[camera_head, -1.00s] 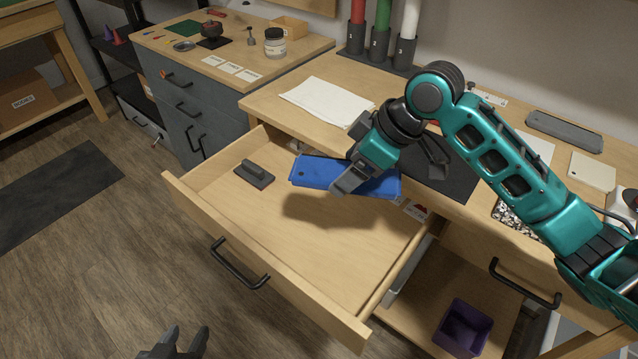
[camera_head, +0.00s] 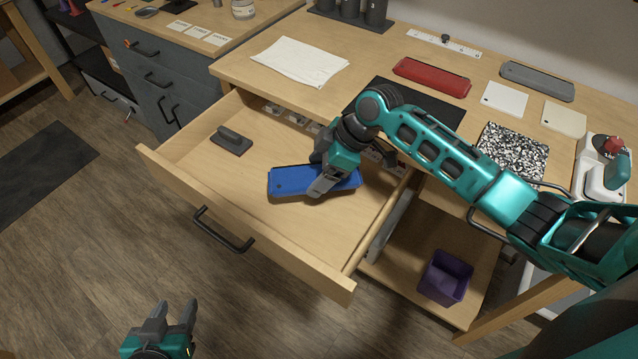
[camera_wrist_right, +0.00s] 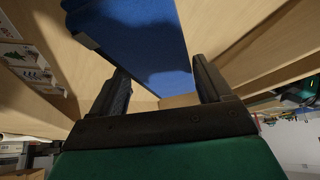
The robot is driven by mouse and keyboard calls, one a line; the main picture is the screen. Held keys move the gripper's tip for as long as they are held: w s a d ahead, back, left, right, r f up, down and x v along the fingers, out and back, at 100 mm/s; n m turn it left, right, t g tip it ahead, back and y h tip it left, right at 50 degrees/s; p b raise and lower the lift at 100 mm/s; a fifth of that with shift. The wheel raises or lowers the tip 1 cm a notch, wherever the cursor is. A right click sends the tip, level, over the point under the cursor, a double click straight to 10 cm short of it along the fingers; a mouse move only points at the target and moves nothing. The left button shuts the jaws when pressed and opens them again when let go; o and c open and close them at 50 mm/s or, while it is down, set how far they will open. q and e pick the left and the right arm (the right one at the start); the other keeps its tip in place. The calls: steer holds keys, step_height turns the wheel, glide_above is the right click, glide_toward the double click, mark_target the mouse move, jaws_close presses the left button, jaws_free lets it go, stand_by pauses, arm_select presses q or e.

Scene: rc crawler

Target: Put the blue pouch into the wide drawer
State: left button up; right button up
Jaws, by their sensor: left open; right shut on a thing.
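The blue pouch (camera_head: 290,181) is in the open wide drawer (camera_head: 270,236), low over its floor. I cannot tell if it touches the floor. My right gripper (camera_head: 322,188) is shut on the pouch near its right part and partly covers it. In the right wrist view the pouch (camera_wrist_right: 140,35) fills the top middle, between the two fingers of my right gripper (camera_wrist_right: 165,90). My left gripper (camera_head: 172,318) is open and empty, in front of the drawer at the bottom of the head view.
A dark block with a handle (camera_head: 231,141) lies in the drawer's back left. On the desk lie a red pouch (camera_head: 432,77), a grey pouch (camera_head: 538,81) and white paper (camera_head: 299,62). A purple bin (camera_head: 445,278) stands below right.

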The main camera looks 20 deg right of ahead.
step_height(320, 180, down, 4)
steer(key=shift+f+b, duration=0.15)
steer(key=shift+b, duration=0.2)
steer(key=shift+f, duration=0.15)
steer(key=shift+f, duration=0.2)
steer(key=o, duration=1)
steer(key=shift+r, duration=0.1)
steer(key=shift+c, duration=0.2)
steer(key=shift+r, duration=0.15)
steer(key=p+v, duration=0.1)
steer(key=v, duration=1.1)
